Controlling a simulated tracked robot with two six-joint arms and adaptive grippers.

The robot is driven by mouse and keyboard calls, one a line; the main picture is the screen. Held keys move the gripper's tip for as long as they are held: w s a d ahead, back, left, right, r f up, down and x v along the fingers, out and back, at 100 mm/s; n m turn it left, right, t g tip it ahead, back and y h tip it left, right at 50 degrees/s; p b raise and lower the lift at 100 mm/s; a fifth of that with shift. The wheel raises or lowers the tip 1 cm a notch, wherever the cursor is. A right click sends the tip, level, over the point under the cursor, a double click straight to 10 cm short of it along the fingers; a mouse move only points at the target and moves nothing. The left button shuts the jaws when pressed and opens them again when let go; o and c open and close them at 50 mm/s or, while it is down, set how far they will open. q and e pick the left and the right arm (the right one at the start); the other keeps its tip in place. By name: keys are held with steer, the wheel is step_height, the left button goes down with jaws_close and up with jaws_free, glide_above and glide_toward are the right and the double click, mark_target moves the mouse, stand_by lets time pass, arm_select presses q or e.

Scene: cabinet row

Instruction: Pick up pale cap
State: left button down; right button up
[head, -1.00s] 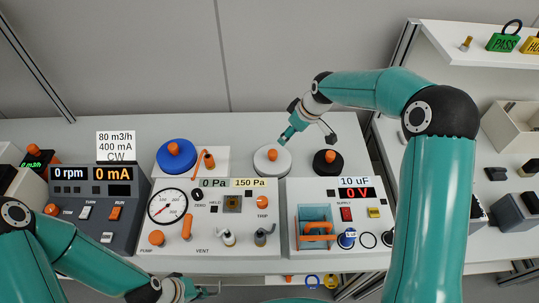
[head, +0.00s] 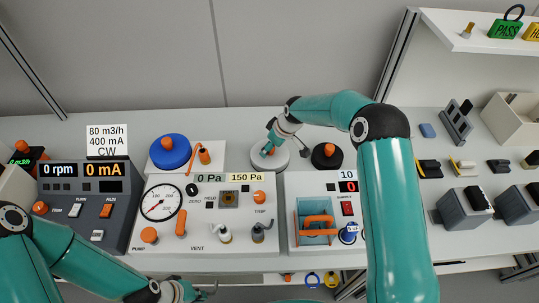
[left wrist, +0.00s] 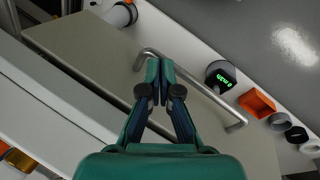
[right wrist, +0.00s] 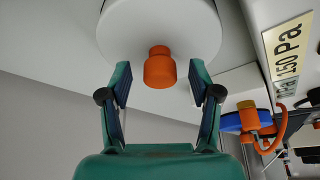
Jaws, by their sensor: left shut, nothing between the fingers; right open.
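The pale cap (head: 258,163) is a round white disc with an orange knob on top, at the back of the bench. It also shows in the right wrist view (right wrist: 205,28), with its orange knob (right wrist: 160,68) facing me. My right gripper (head: 270,151) is at the cap and partly covers it in the head view. In the right wrist view the open right gripper (right wrist: 161,74) has a finger on each side of the knob, with gaps to both. My left gripper (head: 208,291) is low at the front; in the left wrist view (left wrist: 160,68) it is shut and empty.
A blue cap (head: 170,155) stands to the left and a black cap (head: 326,158) just right of the pale one. Panels with a dial (head: 162,203), switches and valves fill the front. In the left wrist view a metal bar handle (left wrist: 205,92) lies behind the left fingers.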

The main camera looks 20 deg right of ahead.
steer(key=shift+w+a+f, duration=0.1)
steer(key=shift+w+f, duration=0.1)
steer(key=shift+f, duration=0.3)
jaws_close()
steer(key=shift+r, duration=0.1)
